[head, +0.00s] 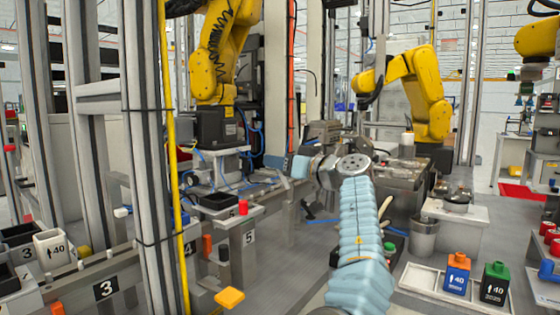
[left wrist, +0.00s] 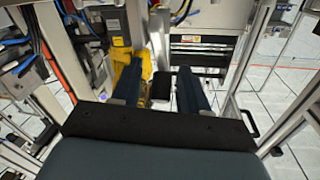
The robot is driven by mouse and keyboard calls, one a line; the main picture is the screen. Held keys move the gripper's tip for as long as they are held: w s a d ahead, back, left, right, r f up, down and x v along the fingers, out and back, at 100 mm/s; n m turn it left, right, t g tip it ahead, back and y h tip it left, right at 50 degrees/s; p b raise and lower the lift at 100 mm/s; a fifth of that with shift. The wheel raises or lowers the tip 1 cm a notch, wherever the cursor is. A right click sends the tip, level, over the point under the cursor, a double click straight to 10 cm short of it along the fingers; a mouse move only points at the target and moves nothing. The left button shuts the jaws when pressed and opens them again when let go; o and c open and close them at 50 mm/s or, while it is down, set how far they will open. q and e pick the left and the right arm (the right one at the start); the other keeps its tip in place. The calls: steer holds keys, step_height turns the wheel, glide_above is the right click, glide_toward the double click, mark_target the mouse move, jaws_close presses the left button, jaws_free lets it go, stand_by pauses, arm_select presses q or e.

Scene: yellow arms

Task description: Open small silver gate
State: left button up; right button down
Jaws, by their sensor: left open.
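My left gripper (head: 299,167) is near the middle of the head view, at the end of my blue-sleeved arm; its fingers are hard to make out there. In the left wrist view its two dark fingers (left wrist: 160,82) stand apart, with yellow and black machinery seen beyond the gap. I see no clear contact. Silver aluminium framing (head: 98,88) stands at the left of the head view, and silver posts (left wrist: 252,45) show at the right in the left wrist view. I cannot tell which part is the small silver gate. My right gripper is not seen.
Yellow robot arms (head: 222,50) stand behind. A yellow vertical pipe (head: 172,160) runs beside the left framing. A grey bench (head: 130,262) crosses the lower left.

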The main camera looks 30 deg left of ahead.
arm_select(q)
jaws_close()
stand_by(0.3)
